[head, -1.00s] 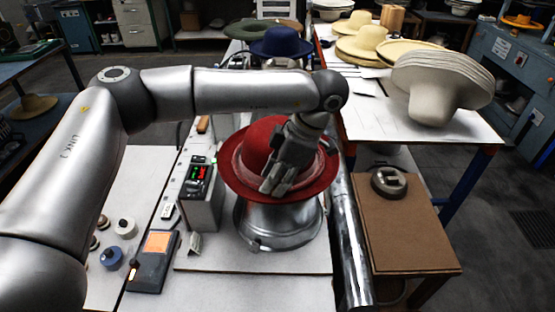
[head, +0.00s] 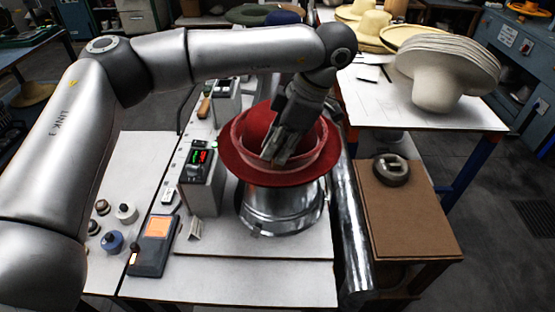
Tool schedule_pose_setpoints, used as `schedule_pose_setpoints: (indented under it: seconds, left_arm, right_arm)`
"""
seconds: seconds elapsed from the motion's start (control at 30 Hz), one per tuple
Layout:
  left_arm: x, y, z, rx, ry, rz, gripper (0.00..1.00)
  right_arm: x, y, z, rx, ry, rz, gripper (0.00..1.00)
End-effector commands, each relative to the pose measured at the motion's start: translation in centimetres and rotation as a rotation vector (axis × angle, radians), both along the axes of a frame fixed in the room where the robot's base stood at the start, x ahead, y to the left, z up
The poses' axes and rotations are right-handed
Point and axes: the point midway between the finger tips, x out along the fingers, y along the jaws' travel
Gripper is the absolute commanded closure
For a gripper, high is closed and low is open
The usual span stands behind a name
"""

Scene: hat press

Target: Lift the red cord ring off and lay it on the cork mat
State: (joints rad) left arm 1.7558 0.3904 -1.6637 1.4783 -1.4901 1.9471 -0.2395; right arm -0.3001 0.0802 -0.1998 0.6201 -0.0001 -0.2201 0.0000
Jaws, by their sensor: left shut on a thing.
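The red hat (head: 258,125) sits crown up on a shiny metal stand (head: 283,211). The red cord ring (head: 247,160) goes around its crown and stands out from it, seemingly above the brim. Ring and hat are nearly the same red, so the exact gap is hard to tell. My left gripper (head: 277,156) reaches down over the crown's right side, its fingers shut on the front of the ring and hiding part of it. The brown cork mat (head: 405,222) lies on a low side table at the right. My right gripper is not in view.
A dark round metal piece (head: 391,170) sits at the mat's back left; the front of the mat is clear. A control box (head: 201,177) is left of the hat. Stacked pale hats (head: 440,85) stand behind the mat.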

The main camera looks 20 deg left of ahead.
Motion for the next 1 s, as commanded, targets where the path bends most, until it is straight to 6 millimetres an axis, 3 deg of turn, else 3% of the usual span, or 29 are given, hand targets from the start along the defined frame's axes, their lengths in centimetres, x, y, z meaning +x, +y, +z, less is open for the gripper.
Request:
schedule_pose_setpoints:
  seconds: [0.2, 0.47, 1.0]
  left_arm:
    - [0.0, 0.0, 4.4, 0.001, -0.004, -0.002, 1.00]
    - [0.0, 0.0, 6.6, 0.001, 0.000, -0.002, 1.00]
    - [0.0, 0.0, 10.0, 0.000, 0.000, -0.002, 1.00]
  right_arm:
    - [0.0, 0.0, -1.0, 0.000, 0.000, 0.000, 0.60]
    - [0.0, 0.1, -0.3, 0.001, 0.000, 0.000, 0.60]
    - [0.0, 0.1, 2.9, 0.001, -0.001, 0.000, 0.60]
